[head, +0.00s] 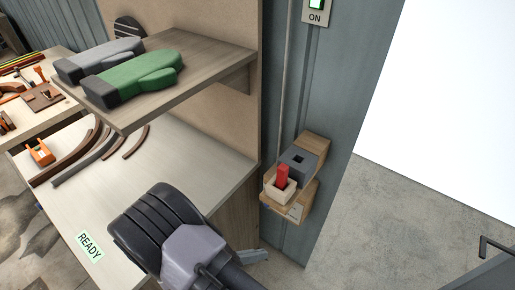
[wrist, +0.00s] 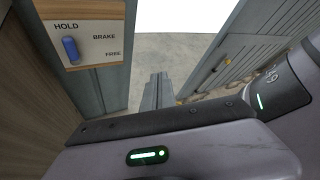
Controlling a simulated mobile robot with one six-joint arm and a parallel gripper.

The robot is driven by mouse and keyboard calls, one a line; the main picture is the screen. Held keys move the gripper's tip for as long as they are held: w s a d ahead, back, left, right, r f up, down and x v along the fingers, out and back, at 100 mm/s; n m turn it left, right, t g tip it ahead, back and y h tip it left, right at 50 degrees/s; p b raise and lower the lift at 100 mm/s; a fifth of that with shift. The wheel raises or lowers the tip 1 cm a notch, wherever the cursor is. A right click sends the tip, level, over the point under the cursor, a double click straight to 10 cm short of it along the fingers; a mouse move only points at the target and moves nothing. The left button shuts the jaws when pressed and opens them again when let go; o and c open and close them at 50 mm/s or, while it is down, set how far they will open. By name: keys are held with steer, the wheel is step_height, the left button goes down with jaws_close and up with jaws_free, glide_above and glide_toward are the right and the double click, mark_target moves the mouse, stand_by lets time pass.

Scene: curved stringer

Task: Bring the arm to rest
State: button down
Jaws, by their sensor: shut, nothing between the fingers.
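My gripper (wrist: 158,78) shows in the wrist view as two grey fingers lying together, with nothing between them. In the head view my arm enters at the bottom centre. The grey fingertips (head: 254,256) show there beside the arm, below and apart from the wall-mounted wooden box. The gripper touches nothing that I can see. Part of it is hidden behind my own arm.
A wooden wall holder (head: 296,208) carries a red piece (head: 282,176) and a dark grey socket block (head: 297,160).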

steer(key=s+d+r+m+y, duration=0.3)
steer(key=r+m+y, duration=0.1)
steer(key=r+m, duration=0.6)
steer(key=s+d+r+m+y, duration=0.3)
steer(key=r+m+y, duration=0.2)
steer(key=r+m, duration=0.6)
steer(key=s+d+r+m+t+y, duration=0.1)
steer(key=s+d+r+m+y, duration=0.2)
steer(key=r+m, duration=0.8)
steer(key=shift+s+d+r+y, duration=0.15)
steer(key=shift+d+r+y, duration=0.45)
steer(key=shift+y, duration=0.6)
